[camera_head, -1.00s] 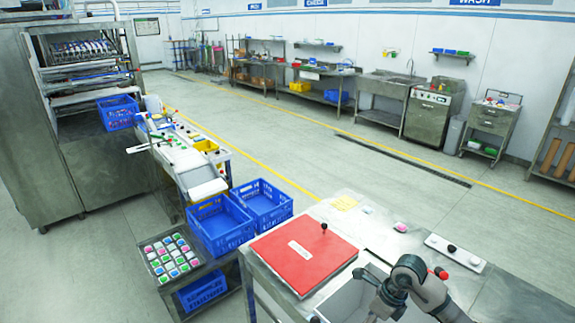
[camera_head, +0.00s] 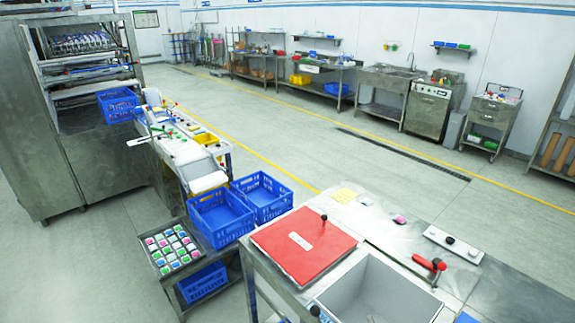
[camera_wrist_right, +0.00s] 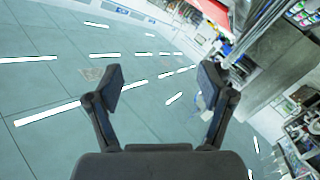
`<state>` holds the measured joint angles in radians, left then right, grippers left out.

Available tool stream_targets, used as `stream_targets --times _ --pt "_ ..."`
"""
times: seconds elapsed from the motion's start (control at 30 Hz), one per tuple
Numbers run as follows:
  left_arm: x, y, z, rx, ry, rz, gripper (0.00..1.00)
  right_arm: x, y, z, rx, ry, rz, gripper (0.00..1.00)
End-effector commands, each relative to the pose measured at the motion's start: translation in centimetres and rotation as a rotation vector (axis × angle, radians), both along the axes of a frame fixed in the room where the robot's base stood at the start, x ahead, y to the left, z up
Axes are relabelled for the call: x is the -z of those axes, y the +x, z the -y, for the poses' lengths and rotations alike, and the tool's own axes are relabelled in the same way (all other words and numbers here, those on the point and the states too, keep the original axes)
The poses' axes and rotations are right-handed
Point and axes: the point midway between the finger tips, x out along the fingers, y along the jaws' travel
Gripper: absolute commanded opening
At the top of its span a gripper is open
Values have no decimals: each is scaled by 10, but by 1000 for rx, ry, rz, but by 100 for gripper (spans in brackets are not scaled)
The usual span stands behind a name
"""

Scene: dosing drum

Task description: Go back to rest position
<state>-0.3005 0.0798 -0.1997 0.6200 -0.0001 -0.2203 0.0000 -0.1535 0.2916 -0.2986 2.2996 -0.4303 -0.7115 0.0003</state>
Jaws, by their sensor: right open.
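My left gripper is in neither view. In the head view, the steel bench (camera_head: 345,207) in front carries a red lid (camera_head: 303,248) with a black knob, and a grey open bin (camera_head: 375,292) sunk into its top. A red-handled lever (camera_head: 430,264) lies to the right of the bin.
Two blue crates (camera_head: 222,217) stand left of the bench. In the head view, open floor (camera_head: 330,160) lies beyond the bench.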

Motion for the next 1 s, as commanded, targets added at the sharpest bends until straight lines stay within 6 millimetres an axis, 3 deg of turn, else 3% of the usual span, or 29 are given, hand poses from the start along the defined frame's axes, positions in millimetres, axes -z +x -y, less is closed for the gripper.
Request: stream_targets --times 0.03,0.1,0.2,0.4,0.63,0.87,1.0 --pt "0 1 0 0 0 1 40 36 -21 11 59 64 -152 81" --pt "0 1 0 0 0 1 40 78 -53 22 127 133 -345 81" --pt "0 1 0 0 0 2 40 120 -96 29 191 203 -561 81" --pt "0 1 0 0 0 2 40 167 -171 30 266 286 -873 81" --pt "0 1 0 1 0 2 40 193 -250 24 316 348 -1166 81" --pt "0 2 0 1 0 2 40 272 -234 22 320 336 -1192 81" --pt "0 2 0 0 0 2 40 329 -235 21 321 330 -1214 81"
